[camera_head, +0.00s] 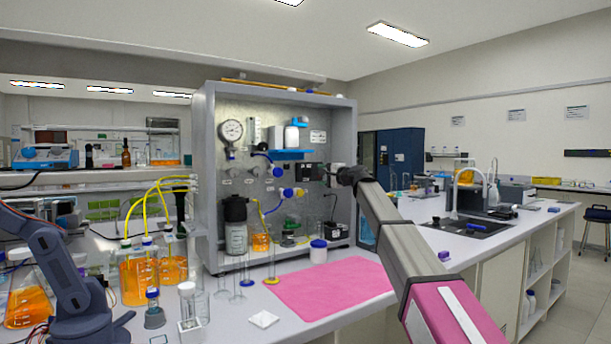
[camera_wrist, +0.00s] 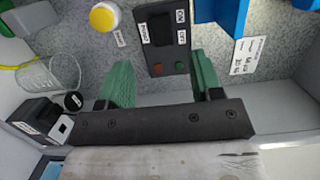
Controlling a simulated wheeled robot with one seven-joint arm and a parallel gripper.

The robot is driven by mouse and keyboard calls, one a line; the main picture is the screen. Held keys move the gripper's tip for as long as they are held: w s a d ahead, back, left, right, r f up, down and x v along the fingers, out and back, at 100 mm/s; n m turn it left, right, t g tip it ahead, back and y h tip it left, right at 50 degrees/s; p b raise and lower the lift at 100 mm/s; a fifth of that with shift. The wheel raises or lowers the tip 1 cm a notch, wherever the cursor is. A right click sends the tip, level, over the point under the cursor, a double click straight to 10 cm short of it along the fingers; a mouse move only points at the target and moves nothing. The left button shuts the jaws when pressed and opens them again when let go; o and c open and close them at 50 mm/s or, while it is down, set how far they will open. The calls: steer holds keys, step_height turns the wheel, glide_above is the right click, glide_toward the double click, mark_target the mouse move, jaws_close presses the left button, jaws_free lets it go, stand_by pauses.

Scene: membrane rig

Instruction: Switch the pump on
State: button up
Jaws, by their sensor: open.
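A black switch box (camera_wrist: 166,38) with a dark rocker is on the grey rig panel, with a red and a green spot at its lower end. In the wrist view it lies between the two green fingers of my gripper (camera_wrist: 159,62), which are apart and hold nothing. Contact with the rocker does not show, and its position is unclear. In the head view my gripper (camera_head: 334,172) is at the panel, just right of the black box (camera_head: 310,172). I cannot tell for sure which device is the pump; a black unit (camera_head: 347,237) stands on the rig floor.
A yellow knob (camera_wrist: 104,18) sits left of the switch box in the wrist view. Blue parts (camera_wrist: 282,28) are at the upper right. A glass vessel (camera_wrist: 52,73) is at the left. In the head view, a pink mat (camera_head: 330,288) lies clear on the bench before the rig.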

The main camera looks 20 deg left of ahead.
mark_target(305, 173)
steer(key=x, duration=0.9)
steer(key=shift+a, duration=0.15)
